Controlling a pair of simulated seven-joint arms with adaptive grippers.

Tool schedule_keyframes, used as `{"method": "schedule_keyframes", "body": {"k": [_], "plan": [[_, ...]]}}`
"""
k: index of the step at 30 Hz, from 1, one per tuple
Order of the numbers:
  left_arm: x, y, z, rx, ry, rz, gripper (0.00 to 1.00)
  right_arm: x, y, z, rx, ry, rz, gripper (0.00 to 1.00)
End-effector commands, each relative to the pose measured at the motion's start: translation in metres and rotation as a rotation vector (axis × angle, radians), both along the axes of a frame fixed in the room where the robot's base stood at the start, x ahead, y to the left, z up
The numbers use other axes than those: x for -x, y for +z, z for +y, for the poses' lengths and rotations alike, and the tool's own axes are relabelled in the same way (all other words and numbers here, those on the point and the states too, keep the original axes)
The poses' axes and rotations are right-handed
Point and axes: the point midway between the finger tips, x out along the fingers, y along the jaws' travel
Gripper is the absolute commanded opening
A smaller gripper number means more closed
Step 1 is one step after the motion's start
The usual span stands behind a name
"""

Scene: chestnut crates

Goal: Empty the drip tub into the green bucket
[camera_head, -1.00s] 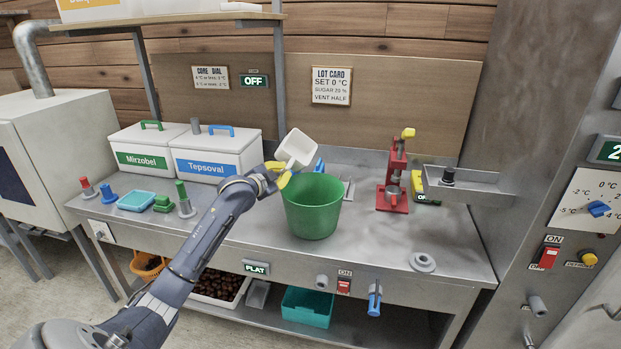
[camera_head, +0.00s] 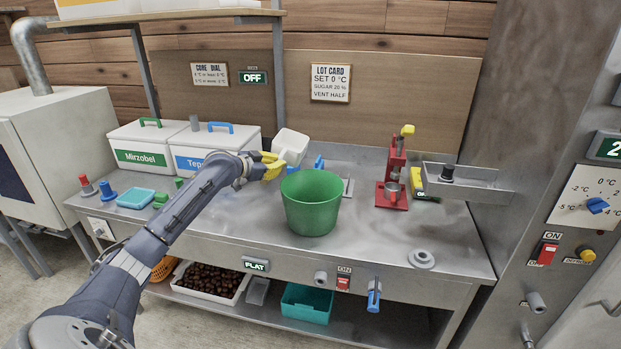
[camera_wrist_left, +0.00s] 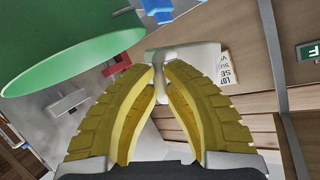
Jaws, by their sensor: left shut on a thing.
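The drip tub, a small white tub (camera_head: 291,145), is held in the air behind and to the left of the green bucket's rim, somewhat tilted. My left gripper (camera_head: 272,164), with yellow fingers, is shut on it. In the left wrist view the fingertips (camera_wrist_left: 161,84) close on the tub (camera_wrist_left: 200,65). The green bucket (camera_head: 311,208) stands upright on the steel bench; its rim also shows in the left wrist view (camera_wrist_left: 75,65). The inside of the tub and the bottom of the bucket cannot be seen. My right gripper is not in view.
White lidded boxes (camera_head: 215,150) stand at the back left. A red press (camera_head: 394,180) stands right of the bucket, with a steel shelf (camera_head: 470,185) beyond it. The bench front right of the bucket is mostly clear.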

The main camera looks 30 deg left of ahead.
Motion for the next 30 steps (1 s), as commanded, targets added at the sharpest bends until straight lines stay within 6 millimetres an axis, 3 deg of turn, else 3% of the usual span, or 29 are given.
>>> {"method": "schedule_keyframes", "body": {"k": [15,30], "plan": [[0.001,-0.010,0.021,0.241,-0.021,0.083,0.00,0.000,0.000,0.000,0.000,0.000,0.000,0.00],[0.002,-0.012,0.027,0.326,-0.029,0.110,0.00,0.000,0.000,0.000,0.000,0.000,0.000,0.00]]}}
